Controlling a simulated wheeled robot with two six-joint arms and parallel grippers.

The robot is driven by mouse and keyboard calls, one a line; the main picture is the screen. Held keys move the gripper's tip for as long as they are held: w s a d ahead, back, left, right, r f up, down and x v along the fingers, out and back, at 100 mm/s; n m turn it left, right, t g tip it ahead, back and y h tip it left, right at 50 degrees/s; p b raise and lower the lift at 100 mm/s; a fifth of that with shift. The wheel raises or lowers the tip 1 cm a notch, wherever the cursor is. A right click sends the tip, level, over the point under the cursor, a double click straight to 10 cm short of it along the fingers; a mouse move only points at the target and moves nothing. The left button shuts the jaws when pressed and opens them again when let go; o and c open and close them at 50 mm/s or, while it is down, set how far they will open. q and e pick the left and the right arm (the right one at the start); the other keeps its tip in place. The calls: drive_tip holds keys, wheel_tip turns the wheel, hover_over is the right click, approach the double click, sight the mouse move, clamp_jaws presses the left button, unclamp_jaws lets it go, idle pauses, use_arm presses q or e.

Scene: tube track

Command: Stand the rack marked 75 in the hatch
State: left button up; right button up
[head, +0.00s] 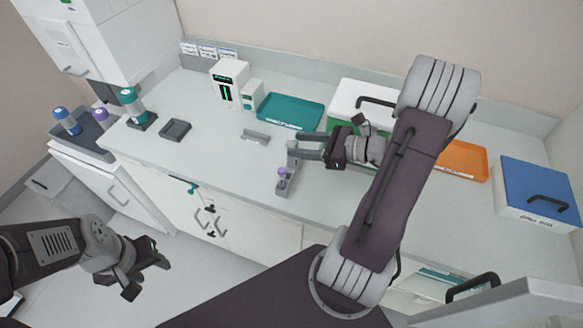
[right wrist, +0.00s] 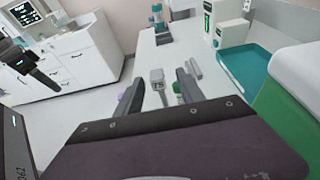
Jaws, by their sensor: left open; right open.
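A small grey rack (head: 284,186) with a purple-capped tube stands on the counter near its front edge. In the right wrist view its upright grey tab (right wrist: 158,84) bears a small mark that looks like 75. My right gripper (head: 297,148) is open at the rack's upright end, and in the right wrist view its fingers (right wrist: 158,92) are on either side of the tab, with gaps visible. My left gripper (head: 150,272) is open and empty, low in front of the cabinets, away from the counter. I cannot identify the hatch with certainty; a dark opening (head: 106,91) shows under the white cabinet at upper left.
A grey holder (head: 255,136), a teal tray (head: 290,111) and a small dark tray (head: 175,130) lie on the counter. A green-and-white box stands behind my right arm. An orange tray (head: 462,160) and a blue-lidded box (head: 538,190) are to the right. The counter's left-front is clear.

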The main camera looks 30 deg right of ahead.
sight(296, 145)
drive_tip(key=shift+w+a+f, duration=0.1)
drive_tip(key=shift+w+a, duration=0.3)
drive_tip(key=shift+a, duration=0.2)
drive_tip(key=shift+w+a+f, duration=0.1)
drive_tip(key=shift+w+a, duration=0.25)
drive_tip(key=shift+a, duration=0.2)
drive_tip(key=shift+w+f, duration=0.2)
drive_tip(key=shift+w, duration=0.15)
drive_tip(key=shift+s, duration=0.1)
clamp_jaws()
